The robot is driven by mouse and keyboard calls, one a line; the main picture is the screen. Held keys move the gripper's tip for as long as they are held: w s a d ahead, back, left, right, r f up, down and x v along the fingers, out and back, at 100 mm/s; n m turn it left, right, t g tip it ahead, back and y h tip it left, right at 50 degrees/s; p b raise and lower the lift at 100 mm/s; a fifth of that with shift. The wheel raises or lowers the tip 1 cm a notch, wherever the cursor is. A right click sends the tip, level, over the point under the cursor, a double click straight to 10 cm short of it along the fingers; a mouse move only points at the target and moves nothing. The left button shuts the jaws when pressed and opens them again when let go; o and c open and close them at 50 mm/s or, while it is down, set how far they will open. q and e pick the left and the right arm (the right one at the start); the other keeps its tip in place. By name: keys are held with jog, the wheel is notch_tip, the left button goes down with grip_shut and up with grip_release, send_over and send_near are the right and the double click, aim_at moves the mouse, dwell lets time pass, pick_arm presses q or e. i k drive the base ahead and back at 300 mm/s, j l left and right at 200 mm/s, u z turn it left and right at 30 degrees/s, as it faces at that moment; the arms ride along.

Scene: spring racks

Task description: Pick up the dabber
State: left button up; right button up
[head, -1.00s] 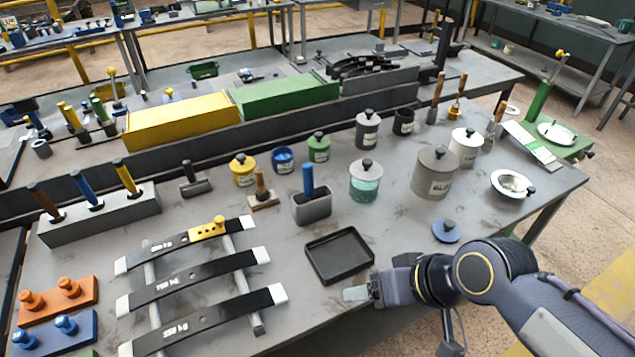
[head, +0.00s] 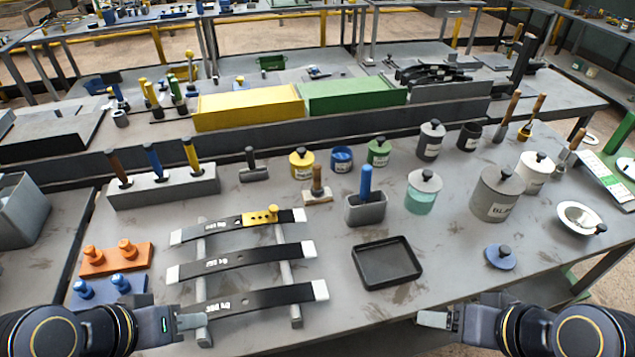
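No label marks the dabber. A blue-handled tool (head: 366,183) stands upright in a grey holder (head: 364,214) at the middle of the bench. Just left of it a wooden-handled tool (head: 318,180) stands on a small pale base (head: 309,196). I cannot tell which is the dabber. My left gripper (head: 195,320) is at the lower left, beside the front end of the rack of dark springs (head: 250,299). My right gripper (head: 432,319) is at the bench's front edge, below the black tray. Both are apart from these tools. Both show side-on, so their finger gaps are hidden.
A black tray (head: 388,285) lies in front of the grey holder. Several lidded pots, including a teal one (head: 421,199) and a large grey one (head: 495,201), stand to the right. A blue lid (head: 500,257) lies near the front. A block with three handles (head: 165,191) is at left.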

aim_at(316, 189)
jog(key=i+l+u, duration=0.15)
jog(key=u, duration=0.3)
jog(key=l+u, duration=0.75)
jog(key=u, duration=0.15)
jog(key=i, duration=0.05)
